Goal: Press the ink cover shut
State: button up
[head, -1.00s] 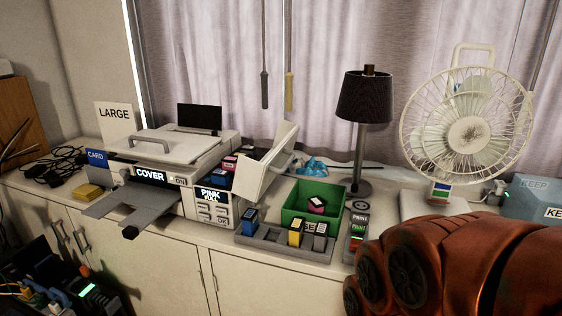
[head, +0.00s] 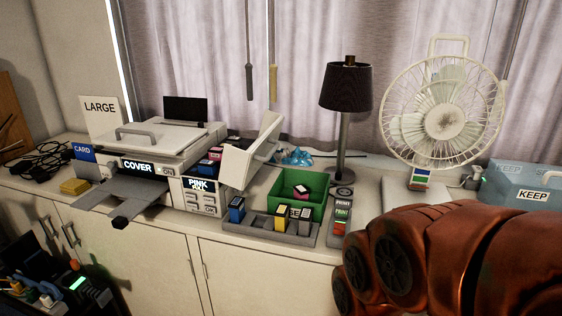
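The printer (head: 160,150) stands on the white cabinet top at left, with a "COVER" label on its front. The ink cover (head: 252,148), a pale panel at the printer's right side, stands open and tilted outward. Ink cartridges (head: 210,160) show in the open bay beside it, above a "PINK" label. A copper-coloured part of my arm (head: 450,262) fills the lower right. My gripper is not in view, and nothing of mine touches the cover.
A grey tray (head: 262,228) with blue, yellow and grey cartridges sits in front of the cover. A green bin (head: 318,209) holding a cartridge, a button strip (head: 342,215), a dark lamp (head: 346,88), a fan (head: 443,112) and a blue "KEEP" box (head: 510,180) stand to the right.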

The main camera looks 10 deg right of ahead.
aim_at(238, 167)
jog(key=z, duration=0.15)
jog(key=k, duration=0.3)
jog(key=u, duration=0.8)
jog(key=i, duration=1)
jog(key=z, duration=0.25)
